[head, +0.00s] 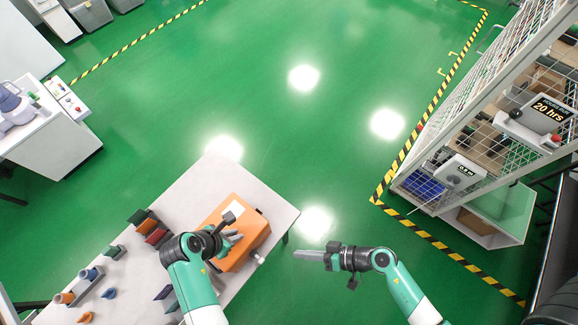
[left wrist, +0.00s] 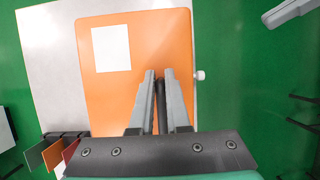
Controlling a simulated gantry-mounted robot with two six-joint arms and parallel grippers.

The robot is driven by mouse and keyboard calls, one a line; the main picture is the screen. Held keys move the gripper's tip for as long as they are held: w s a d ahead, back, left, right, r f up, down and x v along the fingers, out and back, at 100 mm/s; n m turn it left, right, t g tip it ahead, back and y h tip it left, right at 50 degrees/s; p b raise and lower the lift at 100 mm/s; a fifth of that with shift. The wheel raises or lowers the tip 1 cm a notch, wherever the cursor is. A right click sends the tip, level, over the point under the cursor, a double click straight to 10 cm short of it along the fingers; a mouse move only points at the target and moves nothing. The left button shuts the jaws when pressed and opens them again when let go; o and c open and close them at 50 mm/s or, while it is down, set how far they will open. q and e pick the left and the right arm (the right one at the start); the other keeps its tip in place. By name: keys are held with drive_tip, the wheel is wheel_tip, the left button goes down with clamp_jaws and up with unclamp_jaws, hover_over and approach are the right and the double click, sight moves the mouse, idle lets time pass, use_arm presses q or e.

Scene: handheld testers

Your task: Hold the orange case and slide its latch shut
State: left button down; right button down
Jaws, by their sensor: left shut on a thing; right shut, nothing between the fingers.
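The orange case (head: 249,238) lies on the white table, with a white label on its top; it also shows in the left wrist view (left wrist: 110,100). My left gripper (head: 236,237) is over the case, shut on a dark upright piece (left wrist: 160,105) that appears to belong to the case. A small pale knob (left wrist: 200,75) sticks out from the case's right side and may be the latch; it also shows in the head view (head: 258,258). Its slide position cannot be told. My right gripper (head: 298,254) is shut and empty, right of the knob and apart from it, beyond the table edge.
The white table (head: 205,173) holds small coloured cards in holders (head: 150,229) left of the case and several small parts (head: 88,274) at lower left. Green floor is open beyond the table. A mesh-fronted shelf (head: 480,130) stands at far right.

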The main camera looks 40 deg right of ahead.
use_arm(q)
drive_tip(key=c, duration=0.8)
unclamp_jaws()
drive_tip(key=shift+r, duration=0.1)
drive_tip(key=v, duration=1.2)
